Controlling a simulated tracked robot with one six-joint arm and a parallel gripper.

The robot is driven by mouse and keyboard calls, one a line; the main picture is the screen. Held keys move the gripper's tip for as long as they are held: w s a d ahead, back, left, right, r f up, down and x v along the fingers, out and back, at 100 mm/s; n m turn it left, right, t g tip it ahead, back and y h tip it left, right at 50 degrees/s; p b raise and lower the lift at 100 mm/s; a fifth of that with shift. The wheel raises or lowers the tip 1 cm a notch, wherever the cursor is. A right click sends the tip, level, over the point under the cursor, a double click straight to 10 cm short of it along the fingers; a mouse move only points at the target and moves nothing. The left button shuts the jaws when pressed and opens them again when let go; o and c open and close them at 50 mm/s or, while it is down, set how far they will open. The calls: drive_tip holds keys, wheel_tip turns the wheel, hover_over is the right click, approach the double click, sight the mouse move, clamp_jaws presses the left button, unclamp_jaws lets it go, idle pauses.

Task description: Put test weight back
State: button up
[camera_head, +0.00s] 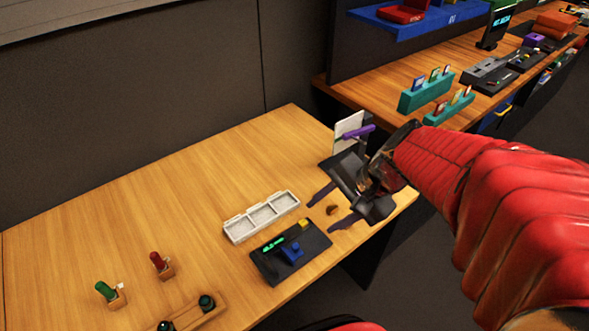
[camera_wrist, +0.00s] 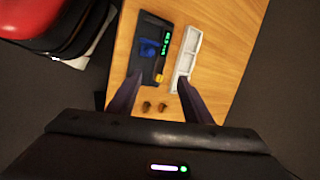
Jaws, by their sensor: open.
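My gripper (camera_head: 333,208) is open and empty above the right part of the near table. In the wrist view its two fingers (camera_wrist: 158,79) are spread wide. A black device (camera_head: 279,271) with a green display, a blue part (camera_head: 292,251) and a small yellow piece (camera_head: 304,225) lies just left of the gripper. I cannot tell which piece is the test weight.
A white three-compartment tray (camera_head: 238,231) stands beside the device, apparently empty. Green (camera_head: 107,291) and red (camera_head: 158,262) handled items stand in wooden holders at the left. A white panel with a purple part (camera_head: 357,132) stands behind my gripper. The table's right edge is close.

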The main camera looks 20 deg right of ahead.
drive_tip(key=s+a+r+n+t+h, duration=0.1)
drive_tip(key=s+a+r+n+h, duration=0.3)
drive_tip(key=r+n, duration=0.4)
drive_tip(key=shift+s+a+n+t, duration=0.3)
drive_tip(key=shift+s+a+n, duration=0.25)
drive_tip(key=shift+n, duration=1.55)
